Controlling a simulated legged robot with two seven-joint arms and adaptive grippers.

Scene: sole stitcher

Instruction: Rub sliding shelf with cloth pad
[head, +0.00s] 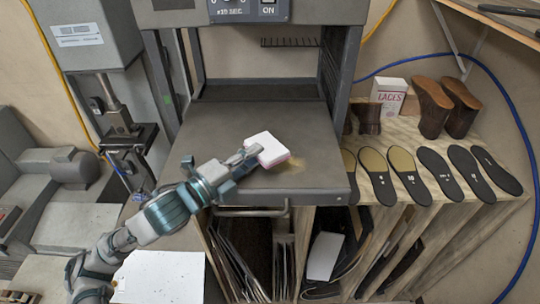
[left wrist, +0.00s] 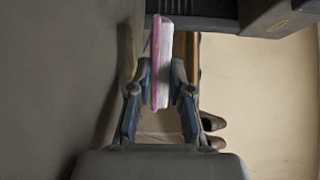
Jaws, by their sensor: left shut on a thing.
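The cloth pad (head: 267,148) is a small white block with a pink underside. My left gripper (head: 250,156) is shut on it, and the pad sits at or just above the sliding shelf; I cannot tell if they touch. The sliding shelf (head: 215,120) is a flat dark grey plate pulled out of the machine, with a yellowish-brown smudge beside and under the pad. In the left wrist view the pad (left wrist: 162,60) stands between the two fingers, its pink side facing the shelf (left wrist: 60,90). My right gripper is in neither view.
A handle bar (head: 250,211) runs below the shelf's front edge. Several dark soles (head: 440,176) and brown boots (head: 432,106) stand on the wooden bench at right. A white box (head: 388,98) is behind them. A grey post machine (head: 120,130) stands close at left.

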